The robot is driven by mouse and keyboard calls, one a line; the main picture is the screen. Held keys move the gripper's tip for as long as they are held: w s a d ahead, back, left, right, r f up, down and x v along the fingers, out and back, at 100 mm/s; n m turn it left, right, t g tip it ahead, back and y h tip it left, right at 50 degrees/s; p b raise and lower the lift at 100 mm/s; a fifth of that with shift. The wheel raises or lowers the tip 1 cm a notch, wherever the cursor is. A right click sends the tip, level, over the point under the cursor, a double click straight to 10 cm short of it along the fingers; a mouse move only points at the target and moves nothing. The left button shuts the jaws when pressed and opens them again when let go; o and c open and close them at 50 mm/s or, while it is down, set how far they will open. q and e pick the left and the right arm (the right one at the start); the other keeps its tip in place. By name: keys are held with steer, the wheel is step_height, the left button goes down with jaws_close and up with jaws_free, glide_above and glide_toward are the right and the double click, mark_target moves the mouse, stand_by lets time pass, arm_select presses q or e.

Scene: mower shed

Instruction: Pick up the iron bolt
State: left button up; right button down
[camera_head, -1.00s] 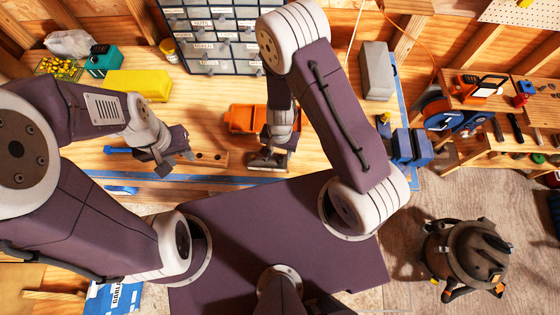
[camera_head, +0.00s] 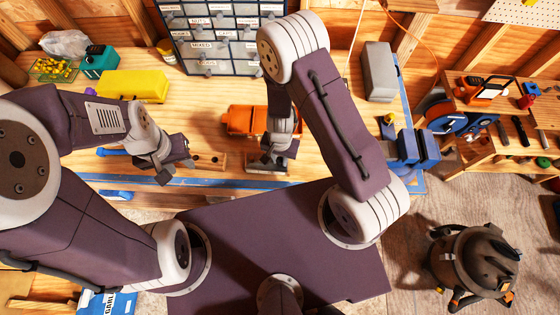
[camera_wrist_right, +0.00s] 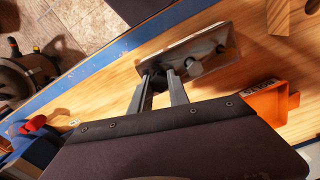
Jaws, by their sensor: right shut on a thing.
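My right gripper (camera_wrist_right: 159,76) is shut on a small dark piece between its fingertips, which looks like the iron bolt (camera_wrist_right: 157,84). The piece is mostly hidden by the fingers. The fingertips are at the near edge of a flat grey tray or plate (camera_wrist_right: 205,42) on the bench, with small round metal pieces (camera_wrist_right: 192,66) on it. In the head view my right gripper (camera_head: 267,160) is over the bench's front edge, and the bolt cannot be made out there. My left gripper (camera_head: 163,173) hangs empty-looking over the bench edge to the left; its opening is unclear.
An orange bin (camera_head: 245,121) is just behind my right gripper. A yellow box (camera_head: 133,86), a drawer cabinet (camera_head: 222,40), a grey box (camera_head: 377,72) and a blue vise (camera_head: 415,147) stand on the workbench (camera_head: 330,130). A shop vacuum (camera_head: 475,262) stands on the floor at right.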

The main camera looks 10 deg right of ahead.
mark_target(280, 159)
step_height(280, 159, up, 8)
steer(key=p, duration=0.8)
steer(key=shift+r+p, duration=0.65)
steer(key=shift+r, duration=0.35)
steer(key=shift+d, duration=0.1)
